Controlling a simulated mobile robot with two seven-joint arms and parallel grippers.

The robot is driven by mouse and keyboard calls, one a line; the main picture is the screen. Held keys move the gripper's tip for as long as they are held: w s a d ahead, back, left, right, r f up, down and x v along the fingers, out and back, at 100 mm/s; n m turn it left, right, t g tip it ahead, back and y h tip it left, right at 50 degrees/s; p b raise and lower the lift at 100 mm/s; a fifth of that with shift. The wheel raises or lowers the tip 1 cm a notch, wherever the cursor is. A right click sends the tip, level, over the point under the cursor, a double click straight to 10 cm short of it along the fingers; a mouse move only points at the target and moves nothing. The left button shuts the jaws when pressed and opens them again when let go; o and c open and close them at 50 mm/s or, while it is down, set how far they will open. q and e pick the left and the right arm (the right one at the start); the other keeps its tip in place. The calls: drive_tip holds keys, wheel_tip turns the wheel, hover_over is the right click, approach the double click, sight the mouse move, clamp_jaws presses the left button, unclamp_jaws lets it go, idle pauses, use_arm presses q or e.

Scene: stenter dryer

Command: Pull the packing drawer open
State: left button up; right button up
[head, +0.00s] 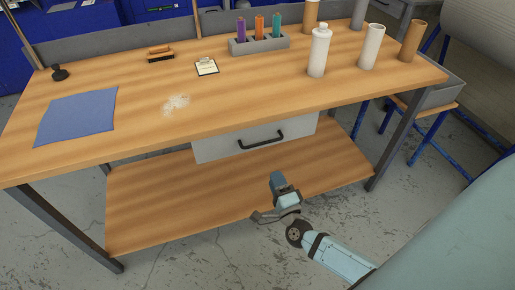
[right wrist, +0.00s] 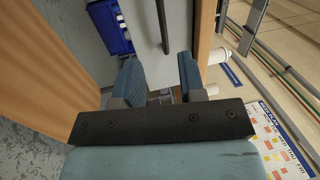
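The packing drawer (head: 222,147) has a light grey front under the wooden tabletop and looks closed. Its black bar handle (head: 262,141) is on the middle of the front. In the right wrist view the drawer front (right wrist: 187,28) lies ahead, with the handle (right wrist: 163,25) beyond the fingertips, roughly in line with the gap between them. My right gripper (head: 279,181) is in front of and below the handle, apart from it. In the right wrist view its two blue fingers (right wrist: 160,68) are spread with nothing between them. My left gripper is not in view.
A lower shelf (head: 150,210) lies under the drawer. A blue-legged stool (head: 435,103) stands right.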

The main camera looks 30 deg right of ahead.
sight(262, 143)
drive_tip(key=shift+m+h, duration=0.3)
drive_tip(key=x, duration=1.4)
drive_tip(key=shift+d, duration=0.15)
drive_tip(key=shift+c, duration=0.2)
clamp_jaws()
